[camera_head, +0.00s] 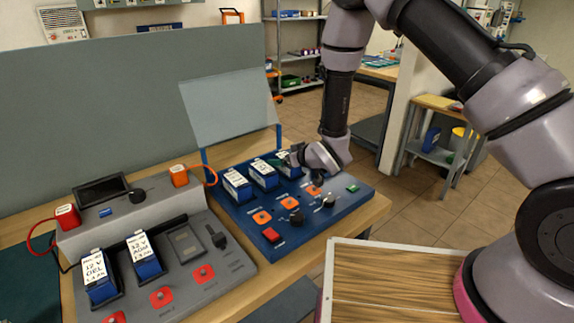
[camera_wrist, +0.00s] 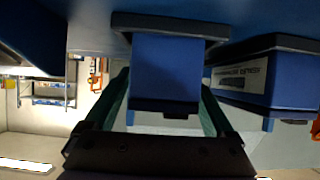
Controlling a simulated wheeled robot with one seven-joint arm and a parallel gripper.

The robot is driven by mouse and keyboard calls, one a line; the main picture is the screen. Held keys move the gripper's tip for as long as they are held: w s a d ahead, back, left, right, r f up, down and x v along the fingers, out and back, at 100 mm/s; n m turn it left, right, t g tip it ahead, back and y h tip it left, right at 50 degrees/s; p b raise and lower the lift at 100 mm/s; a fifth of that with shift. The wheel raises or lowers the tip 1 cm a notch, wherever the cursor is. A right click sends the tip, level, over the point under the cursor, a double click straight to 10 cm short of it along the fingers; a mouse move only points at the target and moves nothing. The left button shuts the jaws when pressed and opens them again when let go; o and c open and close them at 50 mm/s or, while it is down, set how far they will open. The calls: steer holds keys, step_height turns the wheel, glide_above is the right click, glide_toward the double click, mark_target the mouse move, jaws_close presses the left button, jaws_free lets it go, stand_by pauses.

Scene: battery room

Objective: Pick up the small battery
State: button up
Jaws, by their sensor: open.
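A blue battery with a white label (camera_head: 284,157) stands at the right end of a row on the blue panel (camera_head: 312,222). It looks like the smallest, though my gripper partly hides it. My gripper (camera_head: 296,156) is at this battery, low over the panel. In the wrist view, which looks upside down, the blue battery (camera_wrist: 165,72) lies between the two green fingers of my gripper (camera_wrist: 166,100). The fingers are apart, one on each side of it. I cannot tell whether they touch it.
Two more blue batteries, a middle one (camera_head: 264,174) and a left one (camera_head: 237,186), stand close beside it. The wrist view shows a neighbouring battery (camera_wrist: 262,80). A grey charger (camera_head: 205,245) holds two labelled batteries. A tilted clear cover (camera_head: 230,105) stands behind the blue panel.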

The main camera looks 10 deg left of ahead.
steer(key=shift+w+a+f, duration=0.2)
steer(key=shift+a, duration=0.05)
jaws_close()
steer(key=shift+r, duration=0.1)
